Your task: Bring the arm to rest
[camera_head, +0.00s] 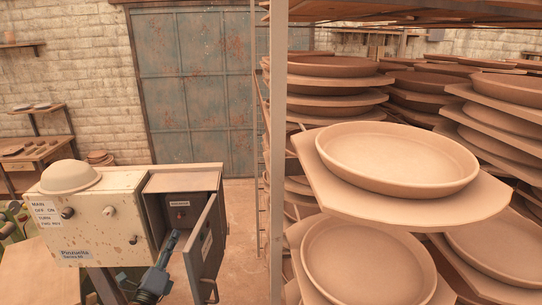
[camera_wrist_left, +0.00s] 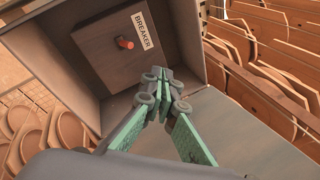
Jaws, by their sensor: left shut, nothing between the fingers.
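My left gripper (camera_head: 172,240) comes in from below and is shut and empty, at the opening of a grey breaker compartment (camera_head: 165,182). In the left wrist view the closed fingertips (camera_wrist_left: 163,88) show in front of the breaker panel (camera_wrist_left: 92,60). The panel carries a BREAKER label (camera_wrist_left: 142,29) and a short red-orange knob (camera_wrist_left: 124,43). The fingertips appear apart from the knob. The compartment door (camera_head: 206,245) stands open, to the right of the gripper. My right gripper is not in view.
A cream control box (camera_head: 95,220) adjoins the compartment, with knobs and a pale bowl (camera_head: 70,177) on top. A metal rack post (camera_head: 277,150) and shelves of large clay plates (camera_head: 398,157) stand to the right. A blue-grey metal door (camera_head: 195,90) is behind.

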